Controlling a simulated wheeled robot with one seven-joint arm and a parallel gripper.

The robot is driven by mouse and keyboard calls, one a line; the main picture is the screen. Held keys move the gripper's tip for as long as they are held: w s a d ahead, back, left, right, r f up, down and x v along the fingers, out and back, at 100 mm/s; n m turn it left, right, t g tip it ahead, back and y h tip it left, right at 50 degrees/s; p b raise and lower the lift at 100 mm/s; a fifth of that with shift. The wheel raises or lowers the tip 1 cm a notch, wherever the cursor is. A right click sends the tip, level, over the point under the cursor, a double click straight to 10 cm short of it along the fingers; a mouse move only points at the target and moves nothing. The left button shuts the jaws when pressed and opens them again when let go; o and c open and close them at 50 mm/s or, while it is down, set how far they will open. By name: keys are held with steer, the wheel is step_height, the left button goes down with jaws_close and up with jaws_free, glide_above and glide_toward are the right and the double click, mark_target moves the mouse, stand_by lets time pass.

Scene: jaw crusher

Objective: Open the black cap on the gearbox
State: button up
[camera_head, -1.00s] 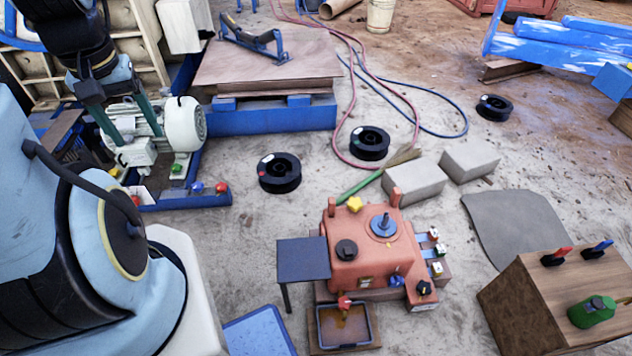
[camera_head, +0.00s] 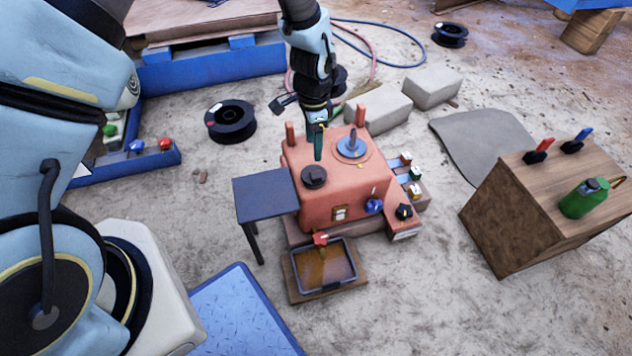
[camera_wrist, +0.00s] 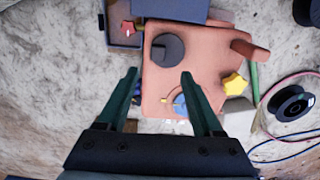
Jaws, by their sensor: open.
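The orange-red gearbox (camera_head: 335,190) stands on the ground in the middle of the head view. The round black cap (camera_head: 314,177) sits on its top, at the near left, beside a grey-blue disc with a post (camera_head: 351,148). My gripper (camera_head: 318,145) is above the gearbox's far left part, pointing down, just behind the cap in the head view. In the wrist view my gripper (camera_wrist: 160,78) is open and empty, with its two green fingers apart. The black cap (camera_wrist: 167,49) shows beyond the fingertips, roughly between their lines. Nothing touches the cap there.
A small dark table (camera_head: 265,194) stands left of the gearbox, and a tray of brown fluid (camera_head: 325,268) lies in front. A yellow star knob (camera_wrist: 235,84) and an upright peg (camera_wrist: 250,50) rise from the gearbox top. A wooden crate (camera_head: 510,220) stands right.

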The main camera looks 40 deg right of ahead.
mark_target(316, 174)
steer(key=f, duration=0.7)
steer(key=f+b, duration=0.1)
steer(key=f, duration=0.3)
steer(key=shift+s+d+f, duration=0.1)
steer(key=shift+s+d, duration=0.05)
steer(key=shift+s, duration=0.1)
steer(key=shift+c, duration=0.3)
jaws_close()
stand_by(0.7)
